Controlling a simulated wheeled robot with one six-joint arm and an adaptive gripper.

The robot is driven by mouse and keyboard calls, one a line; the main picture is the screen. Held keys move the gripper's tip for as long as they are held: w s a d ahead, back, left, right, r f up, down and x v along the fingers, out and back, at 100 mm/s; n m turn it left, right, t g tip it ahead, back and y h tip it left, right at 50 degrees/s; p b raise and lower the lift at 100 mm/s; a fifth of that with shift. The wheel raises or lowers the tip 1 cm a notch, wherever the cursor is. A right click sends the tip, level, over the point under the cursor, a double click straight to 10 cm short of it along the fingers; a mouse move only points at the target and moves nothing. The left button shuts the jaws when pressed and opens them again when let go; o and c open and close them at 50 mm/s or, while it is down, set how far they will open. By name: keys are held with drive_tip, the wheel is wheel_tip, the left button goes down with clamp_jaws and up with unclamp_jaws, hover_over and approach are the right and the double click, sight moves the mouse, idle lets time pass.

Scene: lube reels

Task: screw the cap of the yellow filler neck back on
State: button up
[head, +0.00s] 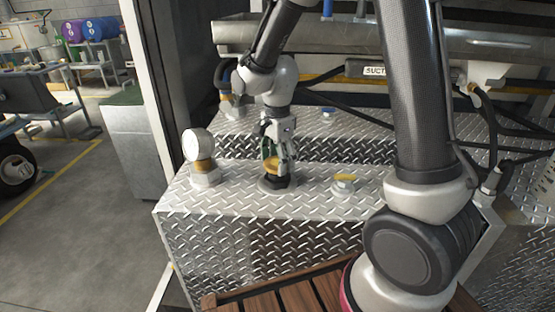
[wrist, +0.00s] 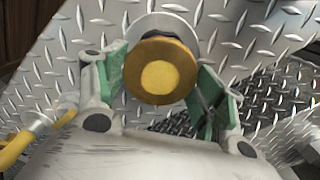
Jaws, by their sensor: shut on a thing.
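The yellow cap (head: 270,163) is between my gripper's fingers, at the black neck (head: 276,182) that stands on a round grey flange on the tread-plate box. In the wrist view the cap (wrist: 160,78) is a round yellow disc with a brighter centre, and it hides most of the neck and the grey flange (wrist: 163,25) behind it. My gripper (head: 279,157) points down and is shut on the cap, with its green pads on either side in the wrist view (wrist: 160,85). Whether the cap is seated on the neck's thread cannot be told.
A higher tread-plate step (head: 330,126) lies behind, below a black hose. The box top (head: 225,195) around the neck is mostly clear.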

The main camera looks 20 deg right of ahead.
drive_tip(key=shift+f, duration=0.55)
idle(0.4)
drive_tip(key=m, duration=0.4)
drive_tip(key=shift+m, duration=0.6)
drive_tip(key=m, duration=0.3)
drive_tip(key=shift+m, duration=1.1)
